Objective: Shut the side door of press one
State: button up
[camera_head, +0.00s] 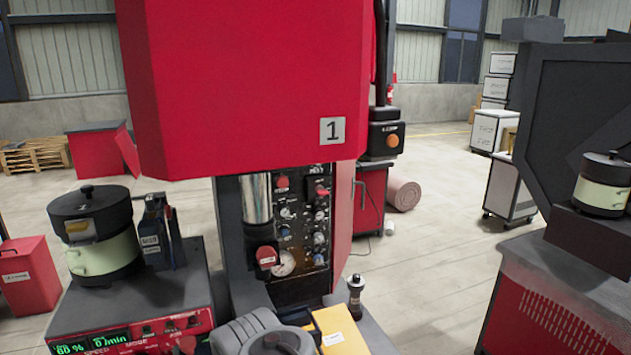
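Press one (240,80) stands in the centre, a large red housing with a "1" plate on its lower right corner. Below the housing, a recess with valves, knobs and a pressure gauge (300,225) is uncovered. A narrow red panel (344,215) stands along the right edge of this recess, seen nearly edge-on. It appears to be the side door, standing open; its hinge and handle cannot be made out. A rounded grey part (262,332) at the bottom centre may belong to my arm. No gripper fingers can be made out.
A bowl feeder (95,240) on a red control unit stands left of the press. A yellow block (338,328) and a black fitting (355,295) sit low in front. A second dark machine (585,110) stands at right. Open floor (430,260) lies between the machines.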

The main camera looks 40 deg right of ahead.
aim_at(344, 183)
jog(key=z, duration=0.55)
jog(key=k, duration=1.3)
jog(key=z, duration=1.25)
jog(key=i, duration=1.6)
jog(key=u, duration=0.45)
jog(key=i, duration=0.4)
jog(key=u, duration=0.45)
